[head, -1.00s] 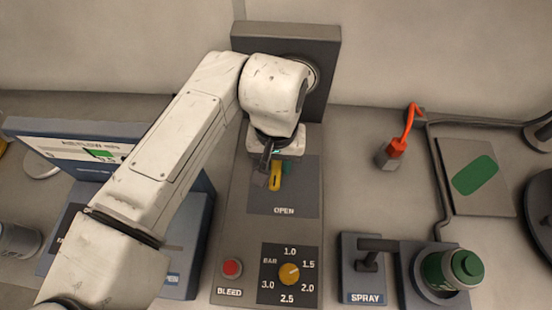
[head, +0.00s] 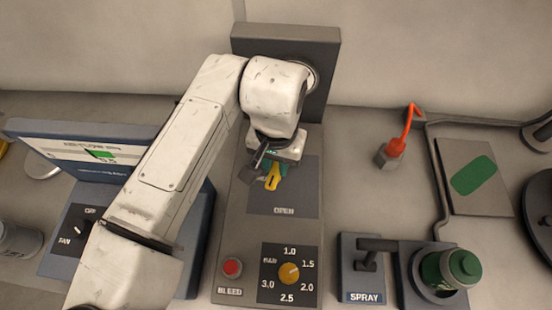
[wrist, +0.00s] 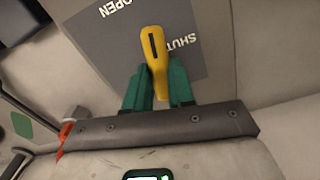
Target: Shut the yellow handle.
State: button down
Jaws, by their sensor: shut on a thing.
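The yellow handle (head: 272,182) is on a dark plate (head: 300,190) on the grey panel and shows slanted in the head view. My gripper (wrist: 159,78) is shut on it, with one green finger on each side in the wrist view. The handle (wrist: 154,42) runs up out of the fingers there. The plate (wrist: 115,45) carries the words OPEN, at upper left, and SHUT, right of the handle. In the head view my wrist and gripper (head: 271,168) cover the back of the plate.
In front of the plate are a red BLEED button (head: 232,267) and a yellow BAR dial (head: 289,273). The AIRFLOW unit (head: 80,231) stands at left, partly behind my arm. A SPRAY block (head: 362,285) and a green-topped canister (head: 450,270) stand at right.

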aim_at(277, 168)
jog(key=m, duration=0.3)
jog(key=shift+d+m, duration=0.1)
jog(key=shift+m, duration=0.3)
jog(key=m+b, duration=0.1)
jog(key=m, duration=0.3)
jog(key=shift+m, duration=0.3)
jog(key=m+b, duration=0.1)
jog(key=m, duration=0.3)
jog(key=shift+s, duration=0.1)
jog(key=shift+m+b, duration=0.75)
jog(key=shift+m, duration=0.75)
jog(key=c, duration=1)
grip_release()
jog(key=shift+o, duration=0.2)
notch_tip(277, 168, up, 11)
jog(key=shift+b, duration=0.4)
